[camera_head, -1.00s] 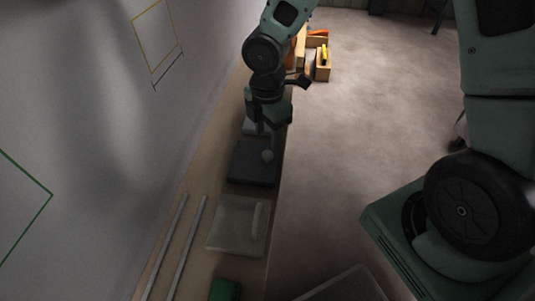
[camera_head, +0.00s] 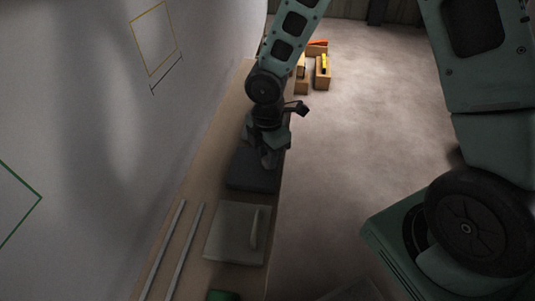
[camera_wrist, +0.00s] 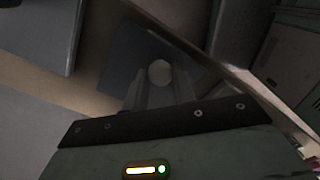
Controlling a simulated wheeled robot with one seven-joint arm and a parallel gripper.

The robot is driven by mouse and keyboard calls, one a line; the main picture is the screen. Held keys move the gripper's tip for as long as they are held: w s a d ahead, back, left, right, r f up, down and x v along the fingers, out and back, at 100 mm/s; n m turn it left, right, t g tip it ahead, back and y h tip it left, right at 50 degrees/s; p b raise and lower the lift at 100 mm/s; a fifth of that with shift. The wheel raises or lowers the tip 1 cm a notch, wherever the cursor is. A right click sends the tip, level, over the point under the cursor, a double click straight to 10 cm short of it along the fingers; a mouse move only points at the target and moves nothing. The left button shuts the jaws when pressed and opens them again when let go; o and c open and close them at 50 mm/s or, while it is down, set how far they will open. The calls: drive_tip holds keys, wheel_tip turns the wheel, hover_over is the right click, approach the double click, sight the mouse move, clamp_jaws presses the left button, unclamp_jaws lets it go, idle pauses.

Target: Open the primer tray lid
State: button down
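A dark, flat square box (camera_head: 250,178) lies on the narrow bench, and a pale round knob on its top showed in the earlier head view. In the wrist view the knob (camera_wrist: 160,72) stands on the dark lid (camera_wrist: 122,66). My gripper (camera_head: 268,160) is over this box and hides the knob in the head view. In the wrist view its two fingers (camera_wrist: 159,88) are apart, with the knob at or just beyond their tips. I cannot tell whether they touch it. The lid looks closed. Which box is the primer tray is not marked.
A light grey tray (camera_head: 228,232) with a bar handle (camera_head: 254,228) lies nearer on the bench. Two thin rods (camera_head: 186,250) lie beside it along the wall. A green object (camera_head: 222,296) is at the bottom edge. Wooden bins (camera_head: 321,72) stand at the far end.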

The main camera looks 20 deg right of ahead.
drive_tip(key=w+a+p, duration=0.1)
drive_tip(key=w+a, duration=0.1)
drive_tip(key=a, duration=0.1)
drive_tip(key=w+a+p, duration=0.1)
drive_tip(key=w+a, duration=0.1)
drive_tip(key=a, duration=0.1)
drive_tip(key=w+a+p, duration=0.1)
drive_tip(key=w+a, duration=0.1)
drive_tip(key=a, duration=0.2)
drive_tip(key=shift+w, duration=0.4)
drive_tip(key=c, duration=1.1)
unclamp_jaws()
drive_tip(key=shift+c, duration=0.2)
drive_tip(key=shift+r, duration=0.1)
wheel_tip(320, 180, up, 17)
drive_tip(key=p, duration=0.3)
drive_tip(key=shift+r, duration=0.15)
